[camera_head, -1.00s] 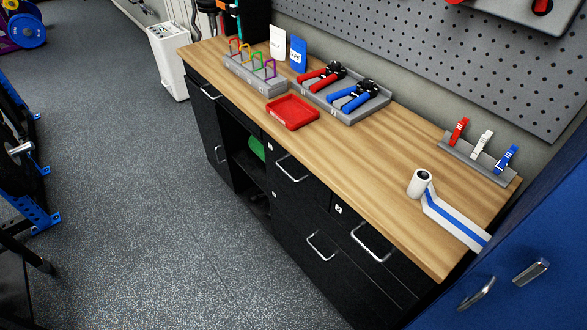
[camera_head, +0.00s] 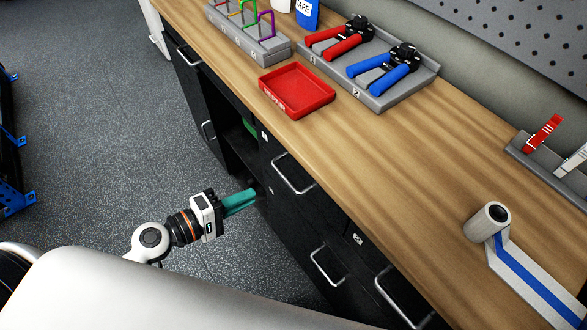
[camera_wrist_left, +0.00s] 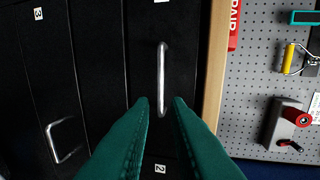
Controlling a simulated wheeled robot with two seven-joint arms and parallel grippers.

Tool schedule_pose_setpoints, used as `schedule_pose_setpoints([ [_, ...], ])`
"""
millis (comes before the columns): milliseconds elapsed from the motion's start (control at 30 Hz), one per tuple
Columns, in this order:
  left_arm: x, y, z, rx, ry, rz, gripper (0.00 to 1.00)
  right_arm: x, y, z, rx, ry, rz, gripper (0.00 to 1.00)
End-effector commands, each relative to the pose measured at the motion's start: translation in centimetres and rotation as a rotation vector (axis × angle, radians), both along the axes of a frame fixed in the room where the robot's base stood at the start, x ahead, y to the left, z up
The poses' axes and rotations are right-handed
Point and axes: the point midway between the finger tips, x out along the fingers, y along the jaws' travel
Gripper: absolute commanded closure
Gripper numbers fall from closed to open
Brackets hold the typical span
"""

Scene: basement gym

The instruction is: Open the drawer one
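Drawer one, a black drawer front (camera_head: 310,205) under the wooden worktop, has a silver bar handle (camera_head: 292,178) and looks closed. A small white label (camera_head: 265,135) beside it is too small to read. In the left wrist view the handle (camera_wrist_left: 161,78) stands upright, with its lower end between the fingertips in the picture; I see no grip on it. My left gripper (camera_head: 252,194) is open and empty, with teal fingers, left of the drawers in the head view. It also shows in the left wrist view (camera_wrist_left: 161,104). My right gripper is out of view.
Drawer two's handle (camera_head: 398,300) is to the right and drawer three's handle (camera_head: 325,268) is below. Grey floor (camera_head: 110,150) on the left is clear.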

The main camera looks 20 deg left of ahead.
Motion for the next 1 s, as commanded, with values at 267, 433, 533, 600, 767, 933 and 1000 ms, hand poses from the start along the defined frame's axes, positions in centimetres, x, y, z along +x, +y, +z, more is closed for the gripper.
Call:
schedule_pose_setpoints([
  [267,3.5,-2.6,-0.4,-0.003,-0.003,0.003,0.85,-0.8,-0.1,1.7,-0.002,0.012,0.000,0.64],
  [433,6.2,-4.7,-1.2,-0.001,-0.003,0.003,0.85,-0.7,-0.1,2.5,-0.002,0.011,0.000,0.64],
  [533,7.4,-5.7,-1.7,-0.001,-0.002,0.002,0.85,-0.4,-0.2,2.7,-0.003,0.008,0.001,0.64],
  [600,8.1,-6.2,-2.0,0.001,-0.001,0.003,0.85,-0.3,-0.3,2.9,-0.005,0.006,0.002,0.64],
  [767,8.9,-6.9,-2.3,0.002,-0.001,0.002,0.85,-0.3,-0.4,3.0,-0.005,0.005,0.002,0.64],
  [933,9.1,-7.0,-2.4,0.002,-0.001,0.002,0.85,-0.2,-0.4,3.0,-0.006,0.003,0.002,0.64],
  [1000,9.1,-7.0,-2.4,0.002,-0.001,0.002,0.85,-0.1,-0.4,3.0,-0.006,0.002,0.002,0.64],
])
